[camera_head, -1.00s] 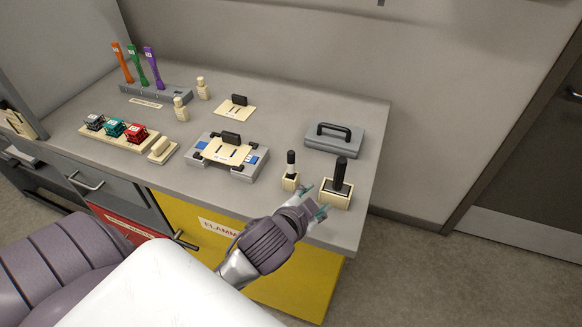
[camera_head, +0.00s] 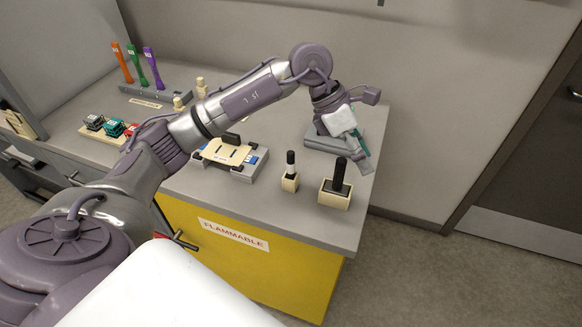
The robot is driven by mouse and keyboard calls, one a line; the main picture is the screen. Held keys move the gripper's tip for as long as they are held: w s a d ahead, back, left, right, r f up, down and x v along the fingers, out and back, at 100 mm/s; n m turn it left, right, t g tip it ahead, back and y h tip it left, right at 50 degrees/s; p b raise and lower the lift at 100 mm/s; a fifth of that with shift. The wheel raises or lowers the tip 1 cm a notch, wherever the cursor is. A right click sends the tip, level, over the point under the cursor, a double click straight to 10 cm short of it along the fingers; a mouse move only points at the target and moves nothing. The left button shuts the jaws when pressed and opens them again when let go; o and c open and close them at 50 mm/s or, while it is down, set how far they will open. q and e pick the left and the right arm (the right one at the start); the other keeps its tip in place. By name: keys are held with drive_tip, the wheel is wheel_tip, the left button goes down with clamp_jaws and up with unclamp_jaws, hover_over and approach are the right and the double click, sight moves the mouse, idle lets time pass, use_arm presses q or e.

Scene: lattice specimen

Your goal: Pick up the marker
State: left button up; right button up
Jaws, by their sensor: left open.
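A black pen-like piece with a white lower part, which looks like the marker (camera_head: 291,159), stands upright in a small beige holder (camera_head: 289,183) near the front right of the bench. A thicker black handle (camera_head: 339,174) stands in a larger beige box (camera_head: 334,198) to its right. My left gripper (camera_head: 363,150) is open and empty, above the right end of the bench, up and to the right of both. Its fingers point down and to the right. My right gripper is not in view.
A grey case with a handle (camera_head: 324,145) is partly hidden behind my left gripper. A grey fixture with a beige plate (camera_head: 229,160) sits left of the marker. Orange, green and purple tools (camera_head: 134,66) stand at the back left. The bench's front edge is close by.

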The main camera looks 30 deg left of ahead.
use_arm(q)
drive_tip(key=w+a+y, duration=0.1)
drive_tip(key=a+y, duration=0.2)
drive_tip(key=a, duration=0.4)
wheel_tip(320, 180, up, 3)
drive_tip(key=n+y, duration=0.1)
drive_tip(key=y, duration=0.3)
hover_over(291, 153)
drive_tip(key=shift+g, duration=0.4)
wheel_tip(291, 153, down, 8)
drive_tip(key=shift+a+r+p, duration=0.1)
drive_tip(key=shift+a+p, duration=0.05)
drive_tip(key=shift+p, duration=0.85)
drive_tip(key=shift+f+p, duration=0.5)
drive_tip(key=shift+f, duration=0.05)
wheel_tip(291, 153, down, 4)
drive_tip(key=shift+r+p, duration=0.15)
drive_tip(key=shift+p, duration=0.7)
drive_tip(key=shift+f, duration=0.35)
drive_tip(key=c, duration=0.9)
drive_tip(key=shift+w, duration=0.1)
drive_tip(key=shift+c, duration=0.2)
